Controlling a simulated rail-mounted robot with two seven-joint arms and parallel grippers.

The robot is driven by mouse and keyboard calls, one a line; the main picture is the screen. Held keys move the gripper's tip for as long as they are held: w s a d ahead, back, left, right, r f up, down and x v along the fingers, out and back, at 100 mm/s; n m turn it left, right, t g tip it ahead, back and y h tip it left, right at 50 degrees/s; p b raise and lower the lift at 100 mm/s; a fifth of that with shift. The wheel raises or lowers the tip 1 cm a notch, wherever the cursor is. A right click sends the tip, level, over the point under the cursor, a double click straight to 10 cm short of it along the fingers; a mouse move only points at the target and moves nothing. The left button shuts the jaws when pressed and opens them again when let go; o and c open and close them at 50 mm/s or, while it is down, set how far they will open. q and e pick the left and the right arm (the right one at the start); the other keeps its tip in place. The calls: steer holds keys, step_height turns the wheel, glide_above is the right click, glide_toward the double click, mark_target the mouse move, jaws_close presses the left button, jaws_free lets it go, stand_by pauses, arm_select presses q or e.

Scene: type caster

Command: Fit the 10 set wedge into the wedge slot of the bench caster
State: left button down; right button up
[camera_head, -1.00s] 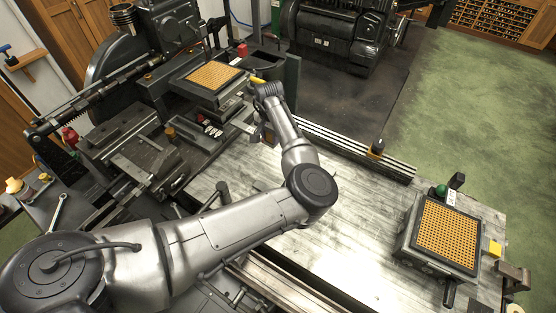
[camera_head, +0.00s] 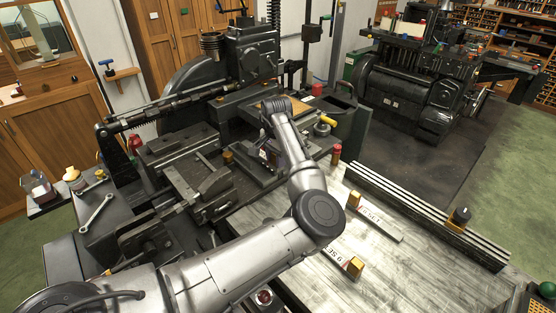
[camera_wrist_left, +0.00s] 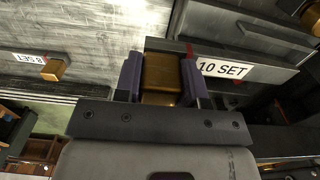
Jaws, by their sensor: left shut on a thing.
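My left gripper (camera_wrist_left: 159,80) is shut on the brass block of the 10 set wedge, between two purple fingers. The wedge's white "10 SET" label (camera_wrist_left: 222,68) faces the camera, and its grey bar (camera_wrist_left: 265,73) runs to the right beside dark machine parts. In the head view the gripper (camera_head: 266,152) is by the front of the bench caster (camera_head: 245,60), largely hidden by my forearm. I cannot tell whether the wedge is in the slot, which is not clearly visible. My right gripper is not in view.
Two other labelled wedges lie on the pale bench top, one farther (camera_head: 378,220) and one nearer (camera_head: 335,258); one also shows in the left wrist view (camera_wrist_left: 35,62). A long rail (camera_head: 425,215) edges the bench.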

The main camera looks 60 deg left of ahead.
arm_select(q)
steer(key=shift+r+p, duration=0.2)
steer(key=shift+p, duration=0.45)
steer(key=shift+f+p, duration=0.35)
steer(key=shift+f, duration=2.35)
steer(key=shift+r+p, duration=0.1)
steer(key=shift+p, duration=0.25)
